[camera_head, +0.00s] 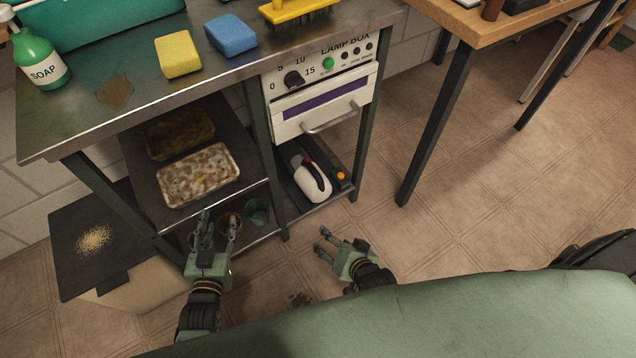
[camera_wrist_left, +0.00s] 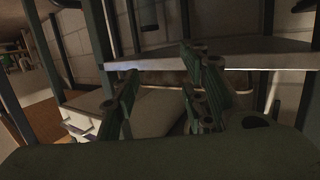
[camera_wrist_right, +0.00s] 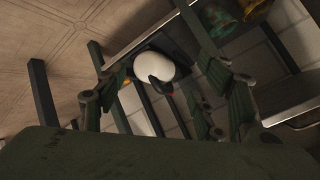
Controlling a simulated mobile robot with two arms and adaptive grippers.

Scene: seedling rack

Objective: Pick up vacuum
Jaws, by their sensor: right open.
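The vacuum (camera_head: 309,183) is a white handheld unit with a black handle and a red part. It lies on the low shelf under the lamp box. In the right wrist view its rounded white body (camera_wrist_right: 152,68) shows between the fingers, some way beyond them. My right gripper (camera_head: 322,241) is open and empty, in front of and below the vacuum, apart from it. My left gripper (camera_head: 219,218) is open and empty, in front of the left part of the bench's lower shelves. The left wrist view does not show the vacuum.
The lamp box (camera_head: 318,101) is above the vacuum, with bench posts on both sides. A small orange-topped item (camera_head: 341,176) is beside the vacuum. A mottled tray block (camera_head: 199,175) and a green cup (camera_head: 257,211) stand on the left shelves.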

